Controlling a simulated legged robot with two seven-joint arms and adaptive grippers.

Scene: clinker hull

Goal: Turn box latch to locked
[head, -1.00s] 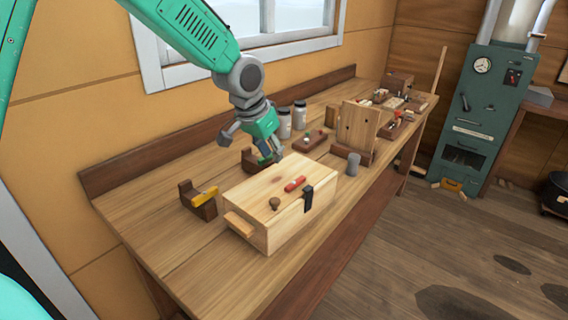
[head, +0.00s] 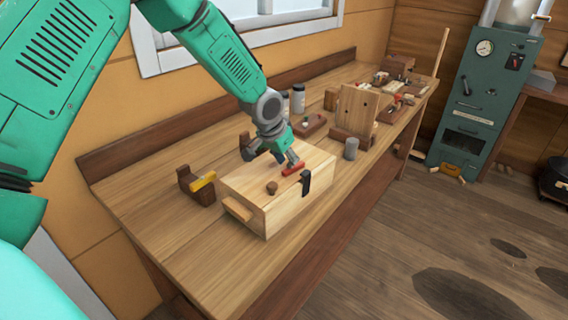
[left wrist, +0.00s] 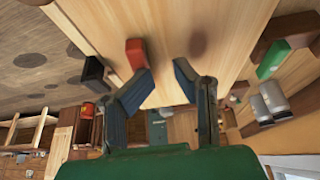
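A pale wooden box (head: 270,214) stands on the workbench. On its lid are a red latch bar (head: 293,168) and a round brown knob (head: 271,188); a black clasp (head: 305,182) hangs over its front edge. My left gripper (head: 285,166) is just over the lid, beside the red bar. In the left wrist view the two fingers (left wrist: 166,80) are apart with bare wood between them. The red latch (left wrist: 136,53) shows just beyond one fingertip; I cannot tell if they touch. The black clasp (left wrist: 95,73) is off to the left there. My right gripper is not in view.
A wooden block with a yellow lever (head: 203,181) stands left of the box. Behind the box are a jar (head: 298,98), an upright wooden board (head: 357,110) and a grey cylinder (head: 351,149). The bench is clear in front of the yellow lever.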

